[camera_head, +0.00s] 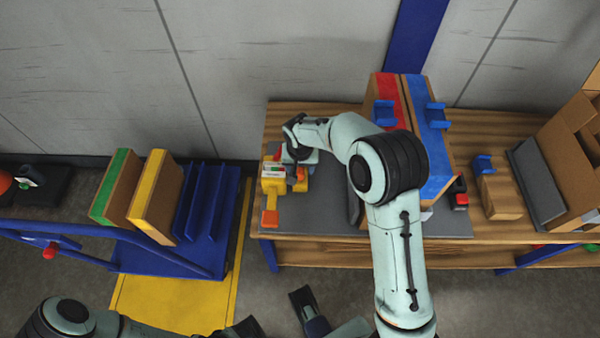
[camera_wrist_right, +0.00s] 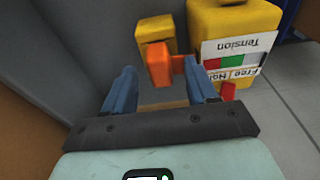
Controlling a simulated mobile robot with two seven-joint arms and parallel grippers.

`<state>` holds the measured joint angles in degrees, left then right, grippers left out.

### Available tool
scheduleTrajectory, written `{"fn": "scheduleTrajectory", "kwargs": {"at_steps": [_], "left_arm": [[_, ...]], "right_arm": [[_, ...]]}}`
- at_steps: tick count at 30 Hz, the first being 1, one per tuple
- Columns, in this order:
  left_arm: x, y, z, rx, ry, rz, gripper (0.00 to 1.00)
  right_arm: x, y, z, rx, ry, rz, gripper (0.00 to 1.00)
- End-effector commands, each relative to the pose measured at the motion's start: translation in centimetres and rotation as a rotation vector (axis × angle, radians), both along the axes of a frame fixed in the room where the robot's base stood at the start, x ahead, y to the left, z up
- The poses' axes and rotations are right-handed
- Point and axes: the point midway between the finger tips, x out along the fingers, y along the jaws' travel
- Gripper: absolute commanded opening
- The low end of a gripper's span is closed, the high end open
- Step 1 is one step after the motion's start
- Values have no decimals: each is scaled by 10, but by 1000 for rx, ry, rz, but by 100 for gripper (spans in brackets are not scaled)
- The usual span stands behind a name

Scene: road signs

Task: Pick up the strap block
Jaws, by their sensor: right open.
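A yellow tensioning device (camera_head: 272,185) with orange parts stands at the left end of the workbench. In the right wrist view its yellow body (camera_wrist_right: 232,25) carries a label reading "Tension" and "Free / Hold". My right gripper (camera_wrist_right: 161,72) is open, with an orange block (camera_wrist_right: 159,63) of this device showing between and beyond its blue fingers. I cannot tell whether they touch. In the head view the right wrist covers part of the device. I cannot tell which part is the strap block. My left arm is low in the head view; its gripper (camera_head: 312,308) is near the bottom edge, its jaw state unclear.
Boxes with red (camera_head: 389,90) and blue (camera_head: 428,120) bands stand mid-bench. A wooden block with a blue clip (camera_head: 497,192) and a cardboard box (camera_head: 572,150) are at the right. A blue cart (camera_head: 140,256) with upright boards stands left. A grey mat (camera_head: 300,222) covers the bench front.

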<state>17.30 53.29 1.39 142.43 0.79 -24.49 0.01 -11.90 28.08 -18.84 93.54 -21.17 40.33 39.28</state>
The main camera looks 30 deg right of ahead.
Motion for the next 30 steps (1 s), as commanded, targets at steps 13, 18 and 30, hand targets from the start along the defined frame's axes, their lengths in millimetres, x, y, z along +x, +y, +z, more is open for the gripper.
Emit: {"fn": "scheduleTrajectory", "kwargs": {"at_steps": [13,18,30], "left_arm": [[0,0,-1,1,-2,1,43],[0,0,-1,0,-1,0,43],[-2,0,6,-1,7,-2,43]], "right_arm": [[1,0,-6,0,-1,0,2],[1,0,-6,1,-3,0,0],[3,0,35,1,-9,0,0]]}}
